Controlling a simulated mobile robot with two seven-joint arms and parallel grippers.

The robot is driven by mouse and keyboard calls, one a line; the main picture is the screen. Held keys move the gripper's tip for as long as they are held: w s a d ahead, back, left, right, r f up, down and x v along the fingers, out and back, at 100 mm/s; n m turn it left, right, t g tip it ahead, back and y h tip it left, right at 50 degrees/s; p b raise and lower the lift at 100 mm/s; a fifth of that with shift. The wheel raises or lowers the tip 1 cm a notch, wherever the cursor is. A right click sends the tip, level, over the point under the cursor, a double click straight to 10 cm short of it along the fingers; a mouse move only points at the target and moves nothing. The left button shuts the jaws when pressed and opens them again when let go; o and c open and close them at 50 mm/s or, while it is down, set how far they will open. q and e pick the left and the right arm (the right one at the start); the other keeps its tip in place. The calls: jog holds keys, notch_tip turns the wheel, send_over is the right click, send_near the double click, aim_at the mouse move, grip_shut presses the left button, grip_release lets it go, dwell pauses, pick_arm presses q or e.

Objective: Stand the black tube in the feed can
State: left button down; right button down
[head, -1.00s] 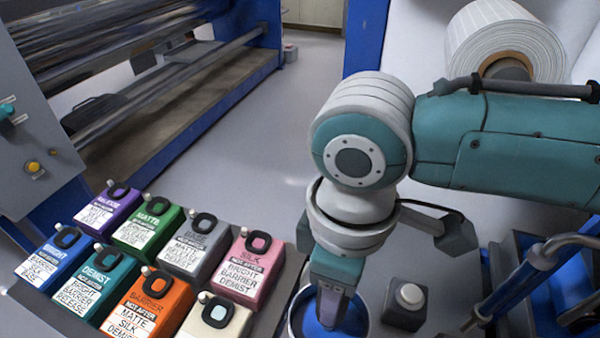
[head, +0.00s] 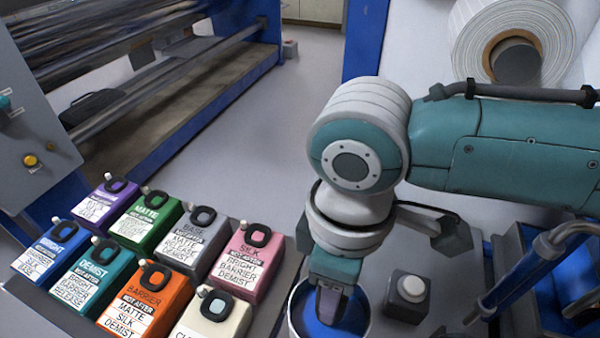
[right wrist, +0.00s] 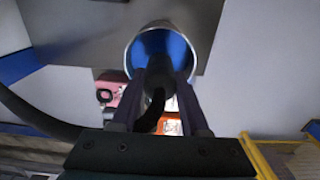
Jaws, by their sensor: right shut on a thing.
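The feed can (head: 296,326) is a pale-rimmed can with a blue inside, at the bottom of the head view. My right gripper (head: 328,308) points down into the can's mouth. In the right wrist view the feed can (right wrist: 192,48) lies straight beyond the fingers. My right gripper (right wrist: 163,92) is shut there on the black tube (right wrist: 157,72), whose dark body shows against the blue inside. The tube is hidden in the head view. I cannot tell whether its end touches the can's bottom. My left gripper is not in view.
Several labelled jugs, among them a pink one (head: 244,262) and an orange one (head: 145,300), stand left of the can. A grey block with a white knob (head: 408,298) stands close right of it. A blue-framed rack (head: 560,285) is at the right.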

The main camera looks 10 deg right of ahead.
jog(key=shift+c, duration=1.6)
grip_release()
jog(key=shift+r, duration=0.1)
notch_tip(320, 180, up, 9)
jog(key=shift+r+p, duration=0.1)
jog(key=shift+p, duration=0.35)
jog(key=shift+s+a+r, duration=0.15)
jog(key=shift+a, duration=0.05)
jog(key=s+a+m+t+y, duration=0.2)
jog(key=s+a+m+y, duration=0.15)
jog(key=s, duration=0.25)
jog(key=s+d+f+m+t+h, duration=0.1)
jog(key=s+d+m+h, duration=0.15)
jog(key=d, duration=0.45)
jog(key=s+d+f+m+t+h, duration=0.1)
jog(key=s+d+m, duration=0.25)
jog(key=d, duration=0.35)
notch_tip(320, 180, up, 34)
jog(key=p, duration=3.3)
jog(key=shift+a+f, duration=0.15)
jog(key=shift+a, duration=0.25)
